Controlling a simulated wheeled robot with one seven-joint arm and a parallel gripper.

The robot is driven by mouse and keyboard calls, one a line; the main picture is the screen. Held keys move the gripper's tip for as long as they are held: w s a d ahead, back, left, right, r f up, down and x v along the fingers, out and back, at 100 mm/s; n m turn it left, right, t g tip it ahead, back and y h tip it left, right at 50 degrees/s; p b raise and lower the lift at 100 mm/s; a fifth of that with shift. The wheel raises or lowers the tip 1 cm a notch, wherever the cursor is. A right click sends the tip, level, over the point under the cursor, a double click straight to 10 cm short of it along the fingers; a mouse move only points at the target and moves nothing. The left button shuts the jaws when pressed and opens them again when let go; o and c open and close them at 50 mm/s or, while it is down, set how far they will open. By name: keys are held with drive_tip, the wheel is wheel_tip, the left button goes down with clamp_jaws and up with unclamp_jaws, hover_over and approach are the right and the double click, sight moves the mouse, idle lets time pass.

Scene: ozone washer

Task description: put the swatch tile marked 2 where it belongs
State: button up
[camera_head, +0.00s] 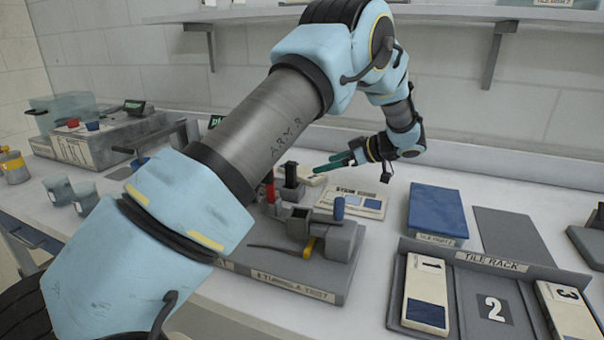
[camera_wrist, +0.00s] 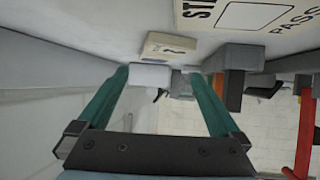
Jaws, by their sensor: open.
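My gripper (camera_head: 333,162) is open, with teal fingers pointing left over the back of the counter. Its open fingers also show in the wrist view (camera_wrist: 158,74), with nothing held between them. A small cream tile (camera_wrist: 170,46) with a dark mark that looks like a 2 lies just past the fingertips there. In the head view a cream tile (camera_head: 313,178) lies beside and below the fingers; its mark is too small to read. The tile rack (camera_head: 492,262) is at the front right. Its middle slot, marked 2 (camera_head: 491,309), is empty, between a tile on the left (camera_head: 426,292) and tile 3 (camera_head: 571,311).
A cream card (camera_head: 352,203) lies right of the tile. A grey fixture with a blue-topped part (camera_head: 325,235) and dark and red uprights stands in front of my gripper. A blue-topped block (camera_head: 437,211) and grey plate (camera_head: 511,236) lie behind the rack. A shelf hangs above.

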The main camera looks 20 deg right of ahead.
sight(303, 171)
drive_tip(key=x, duration=0.3)
drive_tip(key=shift+r, duration=0.1)
drive_tip(key=p+x, duration=0.2)
drive_tip(key=x, duration=0.2)
drive_tip(key=shift+a+p, duration=0.1)
drive_tip(key=shift+p, duration=0.3)
drive_tip(key=shift+w+a+f, duration=0.25)
drive_tip(key=shift+w+f, duration=0.1)
drive_tip(key=shift+w, duration=0.05)
